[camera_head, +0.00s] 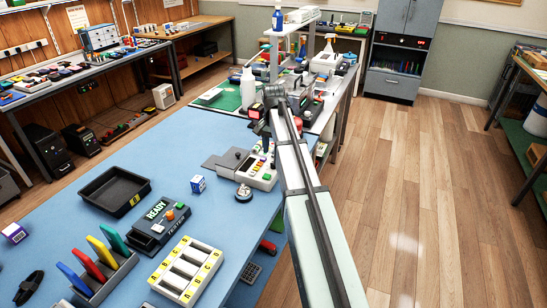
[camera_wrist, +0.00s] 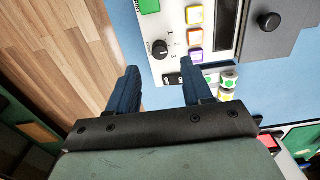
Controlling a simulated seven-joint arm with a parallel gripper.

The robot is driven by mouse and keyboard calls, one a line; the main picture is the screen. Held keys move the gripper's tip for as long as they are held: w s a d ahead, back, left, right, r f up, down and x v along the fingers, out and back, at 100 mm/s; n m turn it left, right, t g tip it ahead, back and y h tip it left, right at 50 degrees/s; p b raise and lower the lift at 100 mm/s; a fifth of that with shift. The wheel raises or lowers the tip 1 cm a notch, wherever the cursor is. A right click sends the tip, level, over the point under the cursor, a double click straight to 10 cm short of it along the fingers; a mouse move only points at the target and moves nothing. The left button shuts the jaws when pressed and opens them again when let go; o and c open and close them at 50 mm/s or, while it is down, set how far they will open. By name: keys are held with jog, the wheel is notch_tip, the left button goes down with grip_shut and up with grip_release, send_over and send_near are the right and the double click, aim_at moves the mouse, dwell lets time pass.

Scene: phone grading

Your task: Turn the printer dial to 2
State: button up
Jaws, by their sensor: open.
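The printer is a white panel device on the blue table (camera_head: 190,135), below my gripper in the head view. In the wrist view, the printer (camera_wrist: 225,30) shows its black round dial (camera_wrist: 160,49) with a small white mark. The numbers 1, 2 and 3 run down the dial's right side. Which number the mark points to is too small to tell. Yellow, orange and purple buttons stand right of the numbers. My gripper (camera_wrist: 158,72) is open and empty. Its two dark blue fingertips lie either side of the dial in the picture, apparently above the panel without touching.
A grey plate with a black knob (camera_wrist: 270,21) adjoins the printer. Label rolls (camera_wrist: 229,80) sit by its edge. A black tray (camera_head: 115,190), a READY tester (camera_head: 160,225) and a yellow-marked rack (camera_head: 186,270) stand on the table. Wooden floor lies to the right.

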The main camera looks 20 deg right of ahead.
aim_at(273, 163)
notch_tip(273, 163, up, 8)
dwell(0.4)
jog(key=shift+d, duration=0.1)
